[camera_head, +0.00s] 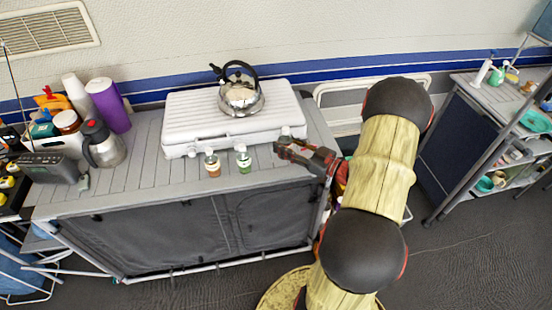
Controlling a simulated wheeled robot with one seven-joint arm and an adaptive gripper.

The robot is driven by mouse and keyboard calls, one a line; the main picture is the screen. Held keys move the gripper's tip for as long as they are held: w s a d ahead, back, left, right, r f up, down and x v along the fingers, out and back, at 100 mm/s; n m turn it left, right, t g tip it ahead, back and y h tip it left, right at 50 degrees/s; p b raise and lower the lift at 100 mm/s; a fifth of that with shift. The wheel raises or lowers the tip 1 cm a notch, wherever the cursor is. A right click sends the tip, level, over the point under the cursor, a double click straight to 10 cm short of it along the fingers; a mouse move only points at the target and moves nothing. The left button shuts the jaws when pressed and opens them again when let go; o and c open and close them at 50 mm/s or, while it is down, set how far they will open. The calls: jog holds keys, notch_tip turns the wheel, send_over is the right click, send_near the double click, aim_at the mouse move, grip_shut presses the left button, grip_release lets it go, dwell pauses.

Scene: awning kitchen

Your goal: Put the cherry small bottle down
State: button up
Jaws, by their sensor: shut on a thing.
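My gripper (284,144) is at the right part of the grey slatted counter (140,172), near the front right corner of the white case. It is shut on a small bottle whose pale cap (286,131) shows just above the fingers. The fingers hide the rest of it, so I cannot read its label or tell whether its base touches the counter. Two other small bottles stand upright to the left of my gripper: one with an orange-brown label (212,164) and one with a green label (243,159).
A white ridged case (190,125) with a steel kettle (240,95) on it fills the counter's back. A steel jug (104,145), a purple cylinder (108,106) and a dark radio (48,167) crowd the left end. Bare counter lies left of the bottles.

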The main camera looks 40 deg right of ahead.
jog(key=w+f, duration=0.1)
jog(key=w+f+b, duration=0.1)
jog(key=f, duration=0.1)
jog(key=w+f, duration=0.1)
jog(key=shift+w+a+f, duration=0.25)
jog(key=shift+a+f, duration=0.05)
jog(key=shift+w+f+b, duration=0.15)
jog(key=shift+f+b, duration=0.3)
jog(key=shift+f, duration=0.35)
jog(key=shift+w+f+b, duration=0.15)
jog(key=shift+f+b, duration=0.3)
jog(key=shift+f, duration=0.35)
jog(key=shift+f, duration=0.2)
jog(key=o, duration=1.1)
jog(key=shift+c, duration=0.2)
jog(key=shift+o, duration=0.4)
jog(key=shift+b, duration=0.35)
